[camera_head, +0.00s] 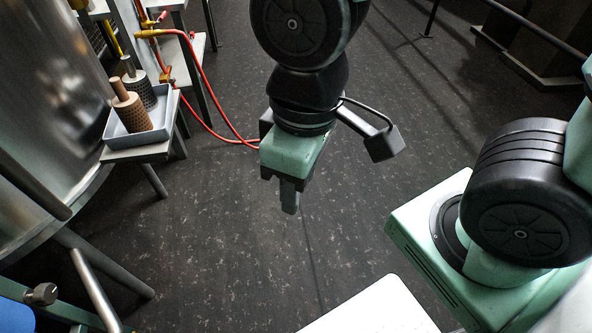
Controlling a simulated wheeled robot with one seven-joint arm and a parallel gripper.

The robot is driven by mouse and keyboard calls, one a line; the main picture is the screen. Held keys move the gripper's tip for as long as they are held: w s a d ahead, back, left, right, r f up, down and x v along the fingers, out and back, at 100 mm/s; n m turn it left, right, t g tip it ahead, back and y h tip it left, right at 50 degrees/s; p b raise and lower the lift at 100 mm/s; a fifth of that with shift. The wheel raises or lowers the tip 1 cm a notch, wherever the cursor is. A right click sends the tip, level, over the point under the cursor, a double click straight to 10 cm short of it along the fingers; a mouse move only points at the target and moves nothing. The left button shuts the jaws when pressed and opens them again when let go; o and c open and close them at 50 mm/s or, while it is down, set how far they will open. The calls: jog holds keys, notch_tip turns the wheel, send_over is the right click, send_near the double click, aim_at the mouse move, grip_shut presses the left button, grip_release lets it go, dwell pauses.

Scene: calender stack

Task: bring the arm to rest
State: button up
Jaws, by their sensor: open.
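My gripper (290,200) hangs pointing down over the dark floor (240,255), near the middle of the view. It is open with nothing seen in it, though from this angle the fingers overlap and the gap between them is hidden. My arm comes down from the top of the picture, and its lower part stands at the right. The gripper is apart from every object around it.
At the left, a grey tray (158,133) on a small stand holds a brown perforated roller (131,108) and a dark one (141,88). A large metal cylinder (50,80) stands beside it. A red hose (205,110) runs behind my gripper. Floor below is clear.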

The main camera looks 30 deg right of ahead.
notch_tip(320, 180, up, 19)
jog(key=p, duration=1.9)
